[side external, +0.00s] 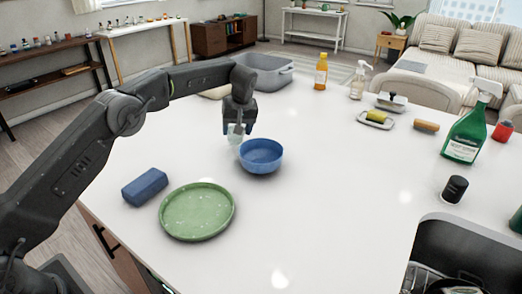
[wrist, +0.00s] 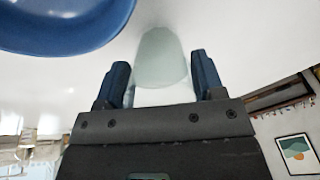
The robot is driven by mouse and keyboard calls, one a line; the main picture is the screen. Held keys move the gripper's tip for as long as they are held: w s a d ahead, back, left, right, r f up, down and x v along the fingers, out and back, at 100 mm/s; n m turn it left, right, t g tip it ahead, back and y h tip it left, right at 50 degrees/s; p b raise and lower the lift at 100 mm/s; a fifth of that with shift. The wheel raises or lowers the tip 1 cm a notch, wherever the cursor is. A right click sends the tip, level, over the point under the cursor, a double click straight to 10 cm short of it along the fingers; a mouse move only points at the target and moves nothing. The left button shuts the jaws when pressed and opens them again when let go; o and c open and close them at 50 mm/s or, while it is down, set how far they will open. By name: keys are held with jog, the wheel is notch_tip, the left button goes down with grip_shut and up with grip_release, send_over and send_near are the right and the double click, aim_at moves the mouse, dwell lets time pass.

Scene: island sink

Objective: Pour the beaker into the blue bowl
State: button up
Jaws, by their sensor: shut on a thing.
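The blue bowl (side external: 261,157) stands upright on the white counter; its near part also shows at the top left of the wrist view (wrist: 65,25). My gripper (side external: 237,130) is just left of the bowl and close to its rim. It is shut on the pale, translucent beaker (wrist: 160,58), which sits between the two fingers. The beaker also shows as a small pale shape below the fingers in the side view (side external: 235,136). I cannot tell whether the beaker touches the counter or what is in it. The bowl's inside looks empty where it shows.
A green plate (side external: 197,211) and a blue block (side external: 145,187) lie in front left. A grey tub (side external: 262,72) is behind my gripper. A green spray bottle (side external: 466,130), black jar (side external: 455,189) and sink (side external: 470,245) are at right. The counter right of the bowl is clear.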

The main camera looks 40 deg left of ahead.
jog(key=shift+s+d+r+y, duration=0.1)
jog(key=shift+d+r+y, duration=0.25)
jog(key=shift+y, duration=0.05)
jog(key=r, duration=0.1)
jog(key=d+r+y, duration=0.1)
jog(key=r, duration=0.1)
jog(key=shift+s+d+t+y, duration=0.1)
jog(key=shift+d+t+y, duration=0.1)
jog(key=shift+t+y, duration=0.1)
jog(key=shift+s+d+f+t+y, duration=0.15)
jog(key=shift+d+y, duration=0.3)
jog(key=shift+y, duration=0.3)
jog(key=shift+s+d+f+t+y, duration=0.15)
jog(key=shift+d+y, duration=0.25)
jog(key=shift+y, duration=0.35)
jog(key=shift+d+f+y, duration=0.1)
jog(key=shift+y, duration=0.2)
jog(key=shift+d+r+t+y, duration=0.1)
jog(key=shift+r+t+y, duration=0.2)
jog(key=shift+y, duration=0.5)
jog(key=shift+d+r+t+y, duration=0.1)
jog(key=shift+r+t+y, duration=0.15)
jog(key=shift+y, duration=0.55)
jog(key=shift+r+y+b, duration=0.35)
jog(key=shift+r+y, duration=0.45)
jog(key=shift+r, duration=0.15)
